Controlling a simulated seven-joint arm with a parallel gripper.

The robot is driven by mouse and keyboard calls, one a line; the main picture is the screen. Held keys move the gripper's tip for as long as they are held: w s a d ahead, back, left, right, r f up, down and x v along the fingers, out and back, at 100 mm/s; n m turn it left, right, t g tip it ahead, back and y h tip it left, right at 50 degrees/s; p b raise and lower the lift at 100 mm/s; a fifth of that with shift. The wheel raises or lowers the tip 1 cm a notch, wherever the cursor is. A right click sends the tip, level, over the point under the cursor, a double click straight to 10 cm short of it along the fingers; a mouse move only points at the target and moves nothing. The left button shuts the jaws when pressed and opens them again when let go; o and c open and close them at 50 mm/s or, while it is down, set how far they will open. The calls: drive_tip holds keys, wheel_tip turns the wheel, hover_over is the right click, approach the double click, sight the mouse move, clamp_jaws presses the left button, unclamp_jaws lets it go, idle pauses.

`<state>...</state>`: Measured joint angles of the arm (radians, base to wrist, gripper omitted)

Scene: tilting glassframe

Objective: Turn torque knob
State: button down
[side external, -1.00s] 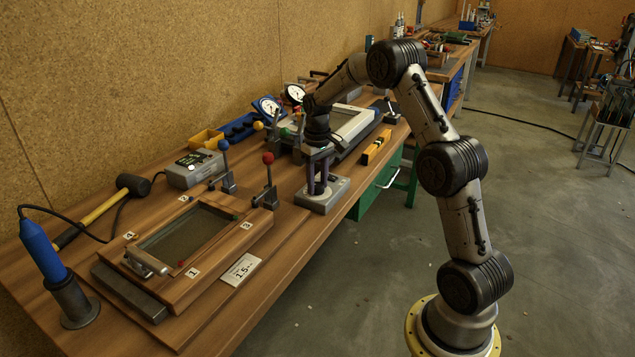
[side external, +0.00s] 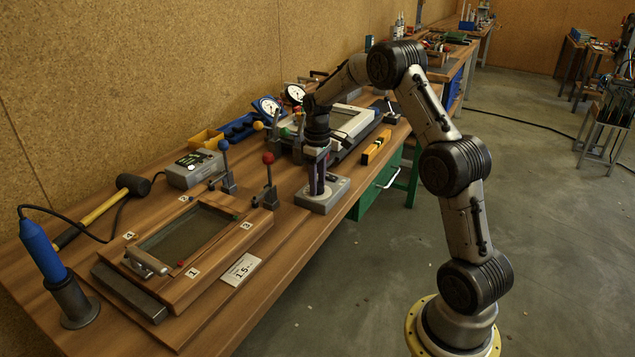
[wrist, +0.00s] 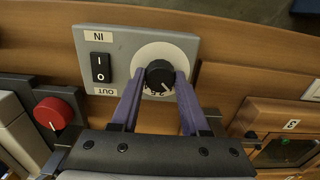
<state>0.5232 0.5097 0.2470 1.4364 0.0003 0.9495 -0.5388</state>
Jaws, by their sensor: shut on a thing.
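The torque knob (wrist: 159,75) is a black ridged dial with a white pointer line on a round white scale plate (wrist: 152,54). It sits on a grey control box (wrist: 122,42), which also shows in the side external view (side external: 334,189). My gripper (wrist: 158,80) points down at the box, its two purple fingers closed on either side of the knob. In the side external view my gripper (side external: 317,184) hides the knob. The scale's numbers are partly covered by the knob and fingers.
A black rocker switch (wrist: 101,68) is beside the dial on the same box. A red ball-topped lever (side external: 268,158) and a wooden frame fixture (side external: 190,245) stand left of my gripper. A yellow level (side external: 377,147) lies to the right.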

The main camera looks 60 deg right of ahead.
drive_tip(key=shift+r, duration=0.1)
drive_tip(key=shift+c, duration=2)
unclamp_jaws()
wheel_tip(320, 180, up, 14)
